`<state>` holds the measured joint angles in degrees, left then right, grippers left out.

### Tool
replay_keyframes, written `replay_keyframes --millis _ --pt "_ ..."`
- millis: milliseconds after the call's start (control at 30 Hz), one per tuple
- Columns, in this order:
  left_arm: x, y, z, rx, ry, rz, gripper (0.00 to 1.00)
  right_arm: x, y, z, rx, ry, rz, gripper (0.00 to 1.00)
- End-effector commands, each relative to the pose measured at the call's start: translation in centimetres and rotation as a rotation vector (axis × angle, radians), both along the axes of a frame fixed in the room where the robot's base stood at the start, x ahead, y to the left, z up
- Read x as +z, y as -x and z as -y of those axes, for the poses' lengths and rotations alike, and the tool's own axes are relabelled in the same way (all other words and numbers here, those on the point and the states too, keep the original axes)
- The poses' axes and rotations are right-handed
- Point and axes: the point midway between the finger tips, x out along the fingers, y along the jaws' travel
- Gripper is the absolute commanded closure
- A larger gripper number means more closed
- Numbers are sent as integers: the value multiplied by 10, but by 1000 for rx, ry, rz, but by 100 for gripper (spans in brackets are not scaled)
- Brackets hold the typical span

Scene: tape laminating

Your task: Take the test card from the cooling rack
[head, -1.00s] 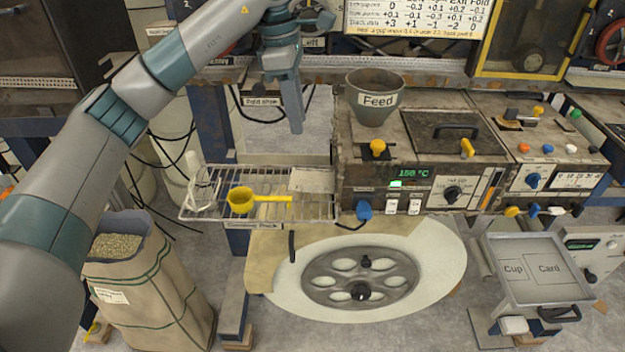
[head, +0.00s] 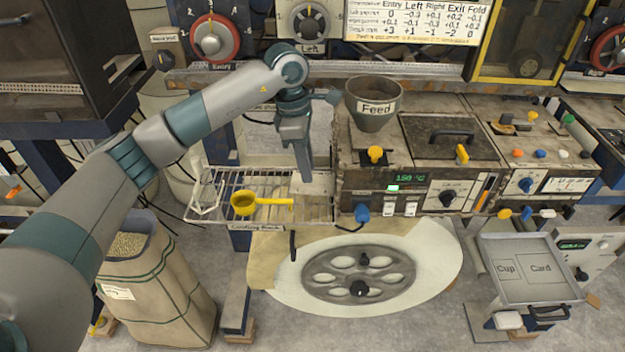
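The test card (head: 318,187), a pale grey flat piece, lies at the right end of the wire cooling rack (head: 222,212). My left gripper (head: 305,177) points down over the card, its fingertips at or just above it and covering part of it. I see its fingers nearly edge-on, so the gap between them does not show, nor whether they touch the card. My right gripper is not in view.
A yellow scoop (head: 243,204) lies on the rack, left of the card. The laminator body (head: 350,187) with its feed hopper (head: 373,104) stands close to the right. A tray (head: 532,290) marked Cup and Card is at lower right.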

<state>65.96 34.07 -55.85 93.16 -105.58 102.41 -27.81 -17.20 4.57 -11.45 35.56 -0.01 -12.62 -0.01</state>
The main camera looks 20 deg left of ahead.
Motion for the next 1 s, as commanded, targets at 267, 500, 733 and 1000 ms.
replay_keyframes --millis 267,500,733,1000 --pt "-2 0 0 0 0 1 75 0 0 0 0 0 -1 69" --pt "-6 0 1 1 -1 -2 75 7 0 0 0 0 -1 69" --pt "-28 0 4 1 0 -3 75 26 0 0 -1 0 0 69" --pt "-53 -1 7 0 -1 0 75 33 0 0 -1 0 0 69"
